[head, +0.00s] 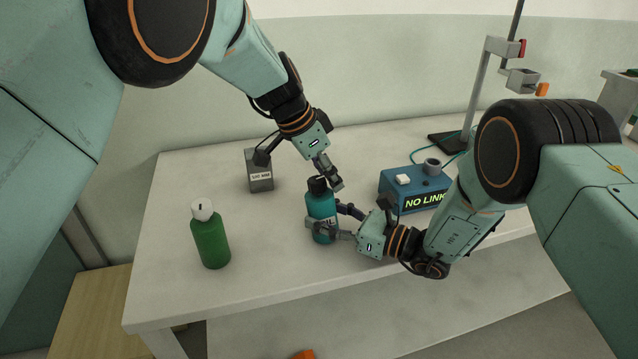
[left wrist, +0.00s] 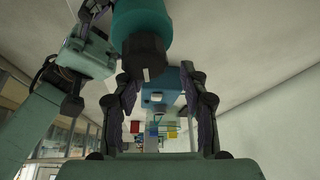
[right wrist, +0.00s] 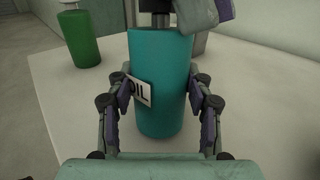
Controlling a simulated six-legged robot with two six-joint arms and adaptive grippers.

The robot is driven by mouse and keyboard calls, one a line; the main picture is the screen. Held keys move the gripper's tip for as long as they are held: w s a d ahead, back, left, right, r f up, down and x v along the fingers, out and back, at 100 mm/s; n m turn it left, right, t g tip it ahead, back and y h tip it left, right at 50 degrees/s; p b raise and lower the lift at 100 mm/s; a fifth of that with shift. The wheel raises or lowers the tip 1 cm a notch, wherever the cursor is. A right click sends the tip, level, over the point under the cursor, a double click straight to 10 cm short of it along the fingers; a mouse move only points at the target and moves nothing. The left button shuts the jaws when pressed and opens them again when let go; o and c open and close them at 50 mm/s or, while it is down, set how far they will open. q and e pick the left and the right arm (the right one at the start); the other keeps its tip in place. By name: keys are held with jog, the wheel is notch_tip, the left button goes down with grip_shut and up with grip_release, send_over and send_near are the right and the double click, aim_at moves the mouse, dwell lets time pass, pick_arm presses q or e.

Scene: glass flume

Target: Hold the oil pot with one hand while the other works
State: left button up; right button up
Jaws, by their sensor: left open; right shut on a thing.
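The oil pot (head: 321,222) is a teal cylinder with a black cap (head: 317,185), standing upright near the table's front middle. Its white label, reading "OIL", shows tilted in the right wrist view, where the teal body (right wrist: 165,65) fills the space between the fingers. My right gripper (head: 337,224) is shut on the pot's body from the right side. My left gripper (head: 329,176) is open just above the pot, with its fingers close to the cap. In the left wrist view the black cap (left wrist: 143,58) lies near the open fingers; I cannot tell whether they touch it.
A green bottle with a white cap (head: 210,240) stands at the left. A grey labelled box (head: 259,172) is behind the pot. A blue box (head: 413,190) reading "NO LINK" is to the right, with a clamp stand (head: 478,95) behind it.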

pick_arm(q)
jog(key=m, duration=0.1)
jog(key=m+g, duration=0.1)
jog(key=m, duration=0.1)
jog(key=s+m+g, duration=0.1)
jog(key=shift+d+f+m+h, duration=0.2)
jog(key=shift+d+m+h, duration=0.1)
jog(key=shift+m, duration=0.1)
jog(key=m, duration=0.1)
jog(key=m+g, duration=0.1)
jog(key=m, duration=0.1)
jog(key=shift+s+d+g, duration=0.25)
jog(key=shift+s+g, duration=0.05)
jog(key=shift+r, duration=0.1)
jog(key=shift+c, duration=0.3)
jog(key=shift+d, duration=0.1)
jog(key=c, duration=0.9)
grip_shut()
